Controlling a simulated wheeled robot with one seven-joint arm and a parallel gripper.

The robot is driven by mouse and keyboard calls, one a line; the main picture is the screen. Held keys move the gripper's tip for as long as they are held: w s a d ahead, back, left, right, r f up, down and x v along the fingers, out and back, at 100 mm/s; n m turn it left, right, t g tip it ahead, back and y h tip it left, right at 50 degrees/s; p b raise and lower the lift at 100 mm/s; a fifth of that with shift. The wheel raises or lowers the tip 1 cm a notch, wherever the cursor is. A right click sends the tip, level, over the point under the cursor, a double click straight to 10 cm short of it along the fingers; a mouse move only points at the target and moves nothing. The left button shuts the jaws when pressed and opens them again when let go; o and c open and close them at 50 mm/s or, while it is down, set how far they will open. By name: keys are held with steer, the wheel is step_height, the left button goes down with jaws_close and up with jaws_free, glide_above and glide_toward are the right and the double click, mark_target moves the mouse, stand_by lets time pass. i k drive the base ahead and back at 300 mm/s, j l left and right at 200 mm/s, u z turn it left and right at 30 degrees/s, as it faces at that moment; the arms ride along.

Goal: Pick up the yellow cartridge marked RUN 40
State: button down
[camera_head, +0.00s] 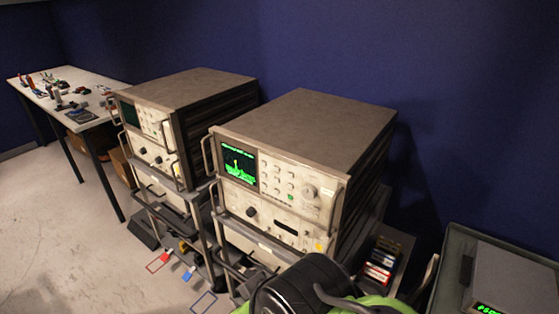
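I cannot make out a yellow cartridge marked RUN 40, and no such lettering can be read. A dark holder (402,243) to the right of the nearer instrument rack holds several small red, white and blue items (380,262) that look like cartridges. A small yellowish thing (184,247) shows low between the two racks, too small to identify. My gripper is not in view. A black rounded part with green beside it fills the bottom centre and hides what lies behind it.
Two instrument racks stand along the blue wall, the nearer (300,130) with a lit green screen and the farther (185,95) to its left. A white table (62,75) with small items is far left. A grey case (455,245) is at lower right. Floor (70,230) at left is clear.

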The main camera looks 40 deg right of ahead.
mark_target(390, 247)
steer(key=z, duration=2.3)
steer(key=i+j+u, duration=0.1)
steer(key=u, duration=0.2)
steer(key=i+j+u, duration=0.1)
steer(key=u, duration=0.25)
steer(key=i+l, duration=0.05)
steer(key=i, duration=0.05)
